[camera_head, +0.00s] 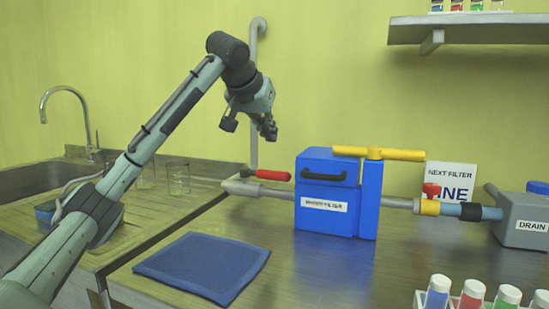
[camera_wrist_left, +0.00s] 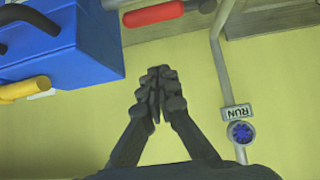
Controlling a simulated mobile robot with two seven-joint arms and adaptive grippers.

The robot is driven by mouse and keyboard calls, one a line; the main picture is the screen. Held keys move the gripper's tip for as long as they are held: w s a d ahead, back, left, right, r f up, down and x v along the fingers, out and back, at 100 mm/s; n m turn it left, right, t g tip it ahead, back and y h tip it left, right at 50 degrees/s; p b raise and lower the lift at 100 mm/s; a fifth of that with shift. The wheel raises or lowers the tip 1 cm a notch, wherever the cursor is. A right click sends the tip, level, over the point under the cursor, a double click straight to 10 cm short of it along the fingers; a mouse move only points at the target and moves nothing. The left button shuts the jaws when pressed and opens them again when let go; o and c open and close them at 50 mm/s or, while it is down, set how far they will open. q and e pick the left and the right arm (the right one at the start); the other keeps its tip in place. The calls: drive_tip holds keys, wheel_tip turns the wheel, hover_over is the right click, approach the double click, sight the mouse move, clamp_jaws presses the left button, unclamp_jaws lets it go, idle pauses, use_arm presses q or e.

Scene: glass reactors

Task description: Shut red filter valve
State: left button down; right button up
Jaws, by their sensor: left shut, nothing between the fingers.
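A red lever handle (camera_head: 273,175) lies roughly level just above the grey pipe (camera_head: 258,189) that enters the blue filter box (camera_head: 318,180) from the left. The handle points right, towards the box, about along the pipe. The red handle also shows at the top of the left wrist view (camera_wrist_left: 153,14), beside the blue box (camera_wrist_left: 62,45). My left gripper (camera_head: 250,127) is raised above and slightly left of the handle, apart from it. In the left wrist view its fingers (camera_wrist_left: 157,78) are together with nothing between them. My right gripper is out of view.
A yellow handle (camera_head: 378,153) tops the box. A smaller red valve (camera_head: 431,190) sits on the right pipe near the grey drain box (camera_head: 522,219). A blue mat (camera_head: 203,266) lies front left; a tube rack (camera_head: 480,301) stands front right. A vertical wall pipe (camera_head: 254,100) rises behind my gripper.

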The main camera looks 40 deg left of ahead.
sight(264, 174)
use_arm(q)
drive_tip(key=w+f, duration=0.1)
drive_tip(key=f, duration=0.1)
drive_tip(key=w+f, duration=0.2)
drive_tip(key=f, duration=0.1)
drive_tip(key=w+a+f+p, duration=0.1)
drive_tip(key=f, duration=0.2)
drive_tip(key=shift+w+a, duration=0.1)
drive_tip(key=shift+w, duration=0.05)
drive_tip(key=shift+s+f, duration=0.15)
drive_tip(key=shift+s, duration=0.05)
drive_tip(key=shift+f, duration=0.1)
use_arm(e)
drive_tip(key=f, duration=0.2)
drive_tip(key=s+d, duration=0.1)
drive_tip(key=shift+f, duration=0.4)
use_arm(q)
drive_tip(key=shift+s, duration=0.1)
drive_tip(key=shift+s, duration=0.1)
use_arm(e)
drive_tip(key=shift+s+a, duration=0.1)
